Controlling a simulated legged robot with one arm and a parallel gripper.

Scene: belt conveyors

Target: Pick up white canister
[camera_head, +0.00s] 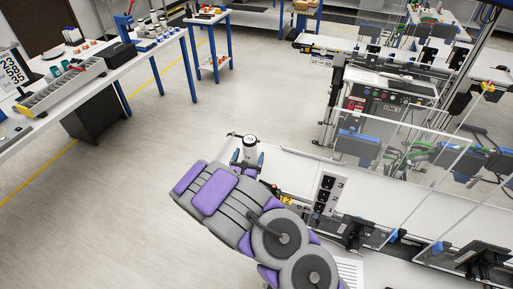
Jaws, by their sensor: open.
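A white canister (250,146) stands upright near the end of the white conveyor surface, just beyond my arm. Its upper part with a dark marking shows; its lower part is hidden behind my gripper. My gripper (247,158) is at the canister, with one blue-tipped finger to its left and one to its right. The jaws are open around it. I cannot tell whether either finger touches the canister.
Clear panels (445,180) rise farther right. A workbench (90,85) with trays and several small items is at the upper left. Grey floor between is free.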

